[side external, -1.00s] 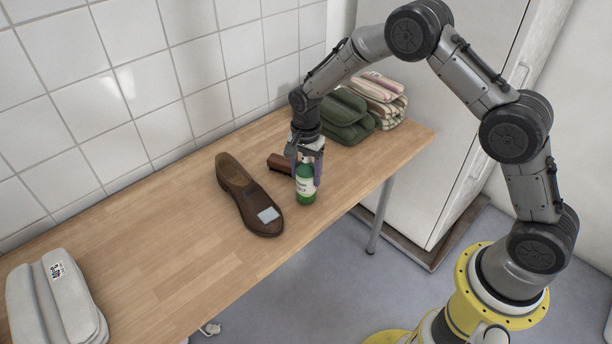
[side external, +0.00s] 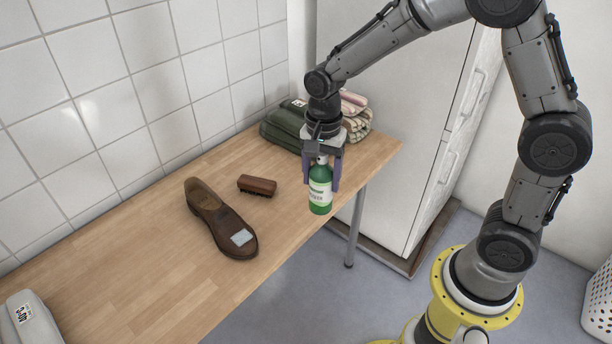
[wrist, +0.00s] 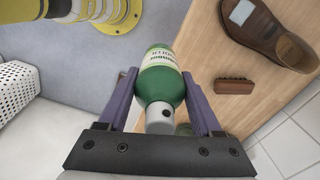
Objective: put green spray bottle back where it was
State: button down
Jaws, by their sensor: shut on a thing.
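The green spray bottle (side external: 320,197) with a pale label is upright between the purple fingers of my gripper (side external: 322,184) in the side view. My gripper is shut on it. The bottle shows close to the table's front edge, right of the brown brush (side external: 257,185). I cannot tell for sure whether its base touches the table or hangs above it. In the wrist view the bottle (wrist: 162,75) lies between both fingers (wrist: 160,88), with the table edge and grey floor behind it.
A brown shoe (side external: 216,215) with a pale patch lies left of the brush on the wooden table (side external: 150,275). Folded green towels (side external: 283,125) and striped towels (side external: 357,118) are at the far end. A grey-white folded item (side external: 30,318) is at the near left.

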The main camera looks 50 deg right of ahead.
jog(key=shift+s+r, duration=0.2)
jog(key=shift+s, duration=0.05)
jog(key=shift+d+n, duration=0.1)
jog(key=shift+n, duration=0.3)
jog(key=w+d, duration=0.1)
jog(key=d, duration=0.8)
jog(key=w+d+f, duration=0.3)
jog(key=w+f, duration=0.9)
jog(key=w, duration=0.1)
jog(key=shift+w+d+f+m, duration=0.15)
jog(key=shift+w+f+m, duration=0.2)
jog(key=shift+m, duration=0.05)
jog(key=shift+f, duration=0.1)
jog(key=shift+c, duration=0.3)
grip_release()
jog(key=shift+f, duration=0.1)
